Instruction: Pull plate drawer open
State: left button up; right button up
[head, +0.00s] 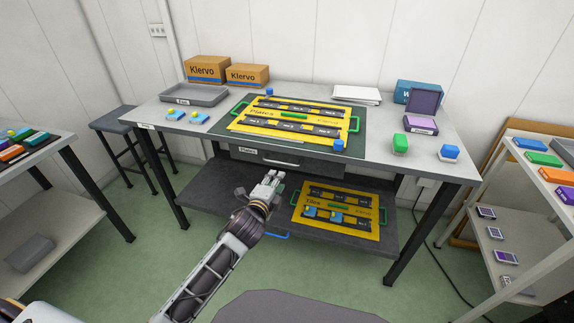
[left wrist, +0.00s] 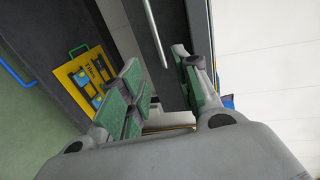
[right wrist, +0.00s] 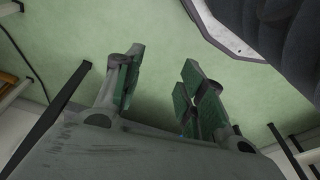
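The plate drawer (head: 320,165) is a dark front under the tabletop, with a label reading Plates at its left and a pale bar handle (head: 280,162). It looks shut. My left gripper (head: 272,178) is in front of and a little below the handle, apart from it. In the left wrist view the handle (left wrist: 157,35) lies beyond the open, empty fingers of the left gripper (left wrist: 163,82). My right gripper (right wrist: 160,85) is open and empty over the green floor; it is not in the head view.
A yellow Tiles tray (head: 310,225) with green handles is on the lower shelf (head: 215,190), below my left gripper. A shelf rack (head: 520,215) stands at right.

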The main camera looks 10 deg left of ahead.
pick_arm(q)
jog(key=shift+w, duration=0.15)
jog(key=b, duration=0.1)
send_near(287, 164)
jog(key=shift+w, duration=0.6)
jog(key=x, duration=0.3)
jog(key=b+x, duration=0.1)
jog(key=x, duration=0.2)
jog(key=b+x, duration=0.1)
jog(key=x, duration=0.2)
jog(key=shift+a+f, duration=0.1)
jog(key=shift+f, duration=0.15)
jog(key=shift+w, duration=0.15)
pick_arm(e)
jog(key=shift+t+y, duration=0.3)
jog(key=shift+t, duration=0.1)
jog(key=r, duration=0.3)
jog(key=a+r, duration=0.1)
jog(key=shift+w+r, duration=0.2)
jog(key=shift+w, duration=0.05)
pick_arm(q)
jog(key=c, duration=0.6)
grip_shut()
pick_arm(e)
jog(key=shift+w+f, duration=0.1)
jog(key=shift+w, duration=0.1)
jog(key=shift+w, duration=0.15)
